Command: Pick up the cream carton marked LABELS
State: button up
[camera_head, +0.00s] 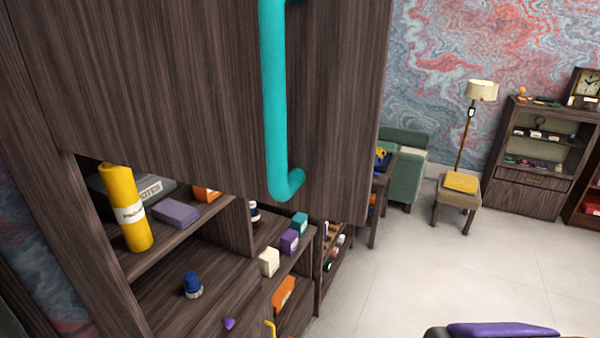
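A small cream carton (269,262) stands on a wooden shelf of the desk unit, low and near the middle of the view. Any lettering on it is too small to read. A purple box (289,242) and a teal box (299,220) stand in a row behind it. My gripper is not in view.
A large wooden door (170,90) with a teal handle (272,100) fills the upper left. A yellow roll (125,208), a purple box (176,213) and a blue-capped bottle (192,285) are on the left shelves. An orange box (284,293) sits below the carton.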

aim_at(269, 258)
jog(key=u, duration=1.15)
jog(key=i+l+u, duration=0.3)
jog(key=l, duration=0.35)
jog(key=i+l+u, duration=0.15)
jog(key=l, duration=0.25)
jog(key=i, duration=0.1)
